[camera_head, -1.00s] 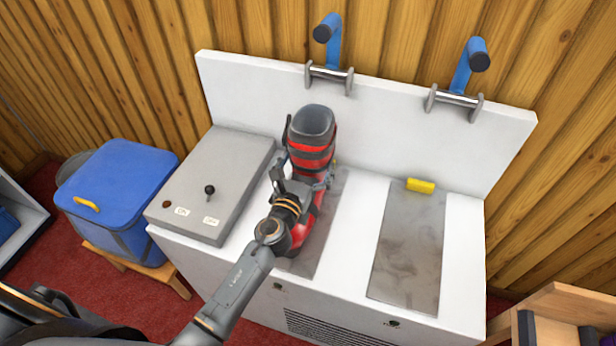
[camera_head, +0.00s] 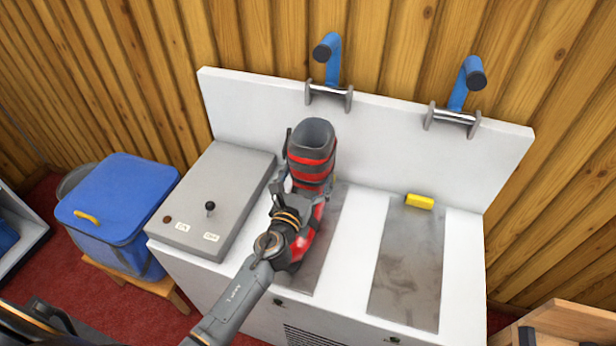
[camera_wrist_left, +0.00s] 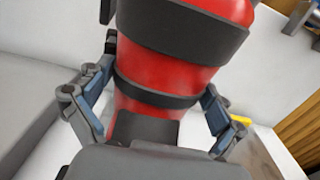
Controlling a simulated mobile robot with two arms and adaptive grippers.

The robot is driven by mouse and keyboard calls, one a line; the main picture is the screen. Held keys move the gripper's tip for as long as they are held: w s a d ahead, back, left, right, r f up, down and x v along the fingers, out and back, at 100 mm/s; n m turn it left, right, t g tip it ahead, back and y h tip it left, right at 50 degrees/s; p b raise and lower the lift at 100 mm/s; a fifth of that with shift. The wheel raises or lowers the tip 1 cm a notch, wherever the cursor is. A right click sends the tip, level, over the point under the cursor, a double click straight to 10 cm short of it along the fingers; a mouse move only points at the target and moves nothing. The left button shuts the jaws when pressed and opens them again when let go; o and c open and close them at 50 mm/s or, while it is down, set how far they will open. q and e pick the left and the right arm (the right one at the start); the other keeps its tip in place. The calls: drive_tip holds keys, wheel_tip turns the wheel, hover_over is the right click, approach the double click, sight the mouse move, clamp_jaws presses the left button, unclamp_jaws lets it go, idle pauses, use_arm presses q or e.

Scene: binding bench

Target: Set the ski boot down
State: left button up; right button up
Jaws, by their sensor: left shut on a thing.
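The ski boot (camera_head: 312,156), red with dark grey bands and a grey cuff, is upright over the left metal plate (camera_head: 333,215) of the white bench. My left gripper (camera_head: 291,196) is shut on it from the near side. In the left wrist view the red boot shell (camera_wrist_left: 170,75) fills the space between the two fingers (camera_wrist_left: 150,115). The boot's sole is hidden by my arm and hand, so I cannot tell whether it touches the plate. My right gripper is not in view.
A grey control box (camera_head: 228,180) with a lever stands left of the boot. The right metal plate (camera_head: 408,265) has a yellow block (camera_head: 419,202) at its back end and is otherwise bare. Two blue handles (camera_head: 328,55) (camera_head: 463,85) rise behind. A blue bin (camera_head: 122,195) is at left.

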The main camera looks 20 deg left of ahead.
sight(297, 159)
use_arm(q)
wheel_tip(297, 159, up, 3)
drive_tip(key=shift+f+p, duration=0.1)
drive_tip(key=shift+p, duration=0.6)
drive_tip(key=s+r+p, duration=0.1)
drive_tip(key=r, duration=0.1)
drive_tip(key=s+a+r+p, duration=0.1)
drive_tip(key=s+r, duration=0.1)
drive_tip(key=s+r+p, duration=0.1)
drive_tip(key=shift+s+a+r+p, duration=0.2)
drive_tip(key=shift+a+r+p, duration=0.1)
drive_tip(key=shift+r, duration=0.1)
drive_tip(key=s+r, duration=0.2)
drive_tip(key=s, duration=0.7)
drive_tip(key=s+r, duration=0.3)
drive_tip(key=s, duration=0.6)
drive_tip(key=shift+s+a+r+y, duration=0.3)
drive_tip(key=shift+r, duration=0.05)
